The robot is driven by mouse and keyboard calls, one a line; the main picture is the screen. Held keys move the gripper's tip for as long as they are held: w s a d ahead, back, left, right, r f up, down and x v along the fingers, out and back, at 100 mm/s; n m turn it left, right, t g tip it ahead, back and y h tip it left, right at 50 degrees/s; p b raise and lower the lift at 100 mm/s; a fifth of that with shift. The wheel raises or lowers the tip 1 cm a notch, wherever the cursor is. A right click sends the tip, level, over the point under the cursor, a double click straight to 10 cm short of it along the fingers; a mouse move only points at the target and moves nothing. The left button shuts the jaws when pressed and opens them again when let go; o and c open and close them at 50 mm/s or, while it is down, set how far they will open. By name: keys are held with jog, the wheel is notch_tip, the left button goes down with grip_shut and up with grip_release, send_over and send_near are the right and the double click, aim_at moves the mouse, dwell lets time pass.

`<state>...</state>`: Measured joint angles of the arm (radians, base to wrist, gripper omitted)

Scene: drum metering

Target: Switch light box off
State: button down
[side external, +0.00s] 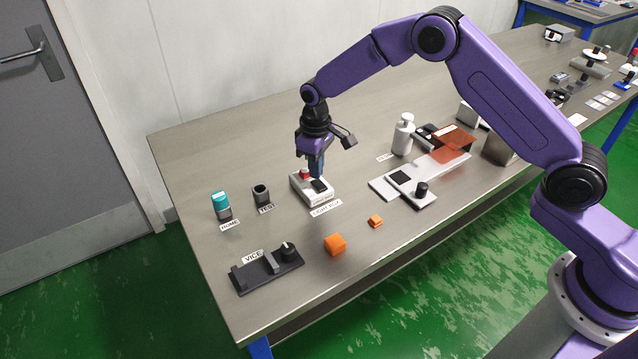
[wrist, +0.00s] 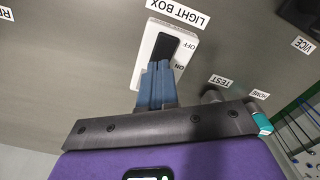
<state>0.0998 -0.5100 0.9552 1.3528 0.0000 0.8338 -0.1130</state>
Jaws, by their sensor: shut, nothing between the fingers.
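The light box (side external: 299,184) is a small white box on the table with a black rocker switch (side external: 319,186) and a red part on top at its back. In the wrist view the light box (wrist: 149,42) shows OFF printed at the end near its name label and ON at the end near my fingers. The rocker (wrist: 164,46) is partly hidden by the fingers. My gripper (side external: 317,174) points down, shut and empty, right over the box. In the wrist view its blue fingertips (wrist: 158,66) overlap the ON end. I cannot tell if they touch the rocker.
A teal-capped piece (side external: 221,201) at HOME and a dark cup (side external: 261,194) at TEST stand left. A black vice (side external: 267,269) and orange blocks (side external: 335,244) lie in front.

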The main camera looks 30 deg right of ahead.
aim_at(316, 182)
jog(key=shift+r, duration=2.65)
jog(key=s+r+n, duration=0.1)
jog(key=s+r, duration=0.2)
jog(key=s, duration=0.4)
jog(key=s+d+r+n, duration=0.1)
jog(key=s+r, duration=0.3)
jog(key=s, duration=0.3)
jog(key=s+r+n, duration=0.1)
jog(key=s+r, duration=0.2)
jog(key=s, duration=0.4)
jog(key=s+d+n, duration=0.1)
jog(key=s+d, duration=0.4)
jog(key=s, duration=0.4)
jog(key=s+d+r+n, duration=0.1)
jog(key=s+d+n, duration=0.1)
jog(key=s+d, duration=0.4)
jog(key=s, duration=0.4)
jog(key=shift+n, duration=0.3)
